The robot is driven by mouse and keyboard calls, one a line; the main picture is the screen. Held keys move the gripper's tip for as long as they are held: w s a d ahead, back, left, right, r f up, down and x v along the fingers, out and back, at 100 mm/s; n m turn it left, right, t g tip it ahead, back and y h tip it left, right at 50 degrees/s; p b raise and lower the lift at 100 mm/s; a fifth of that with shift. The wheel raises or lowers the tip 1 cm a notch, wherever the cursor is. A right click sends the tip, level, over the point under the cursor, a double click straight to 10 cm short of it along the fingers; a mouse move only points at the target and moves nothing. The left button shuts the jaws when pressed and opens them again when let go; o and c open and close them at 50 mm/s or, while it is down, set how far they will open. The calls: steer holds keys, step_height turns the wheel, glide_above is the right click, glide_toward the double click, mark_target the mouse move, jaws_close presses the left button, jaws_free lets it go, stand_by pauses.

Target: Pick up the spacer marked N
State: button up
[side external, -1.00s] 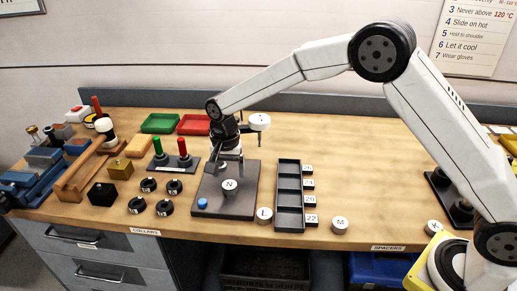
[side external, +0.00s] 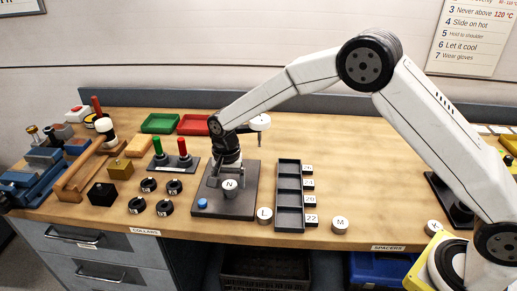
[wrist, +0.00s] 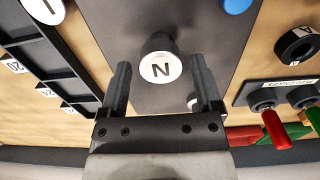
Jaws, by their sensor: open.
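The spacer marked N (side external: 230,185) has a round white top and stands on a dark grey plate (side external: 239,208). In the wrist view the N face (wrist: 161,68) shows upright, with a dark cylindrical body behind it. My gripper (wrist: 160,63) is open and empty, with one finger on each side of the N spacer and clear gaps to both. In the side view my gripper (side external: 227,176) is low over the plate, close around the spacer. I cannot tell exactly how far the fingertips reach down its sides.
A blue button (side external: 202,203) is at the plate's front left corner. Spacer L (side external: 264,215) and a dark slotted tray (side external: 289,222) stand to the right, with spacer M (side external: 340,224) beyond. Red and green pegs (side external: 183,150) stand left of the plate, near several black collars (side external: 165,207).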

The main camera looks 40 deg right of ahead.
mark_target(230, 184)
jaws_close()
steer(key=shift+r, duration=3.8)
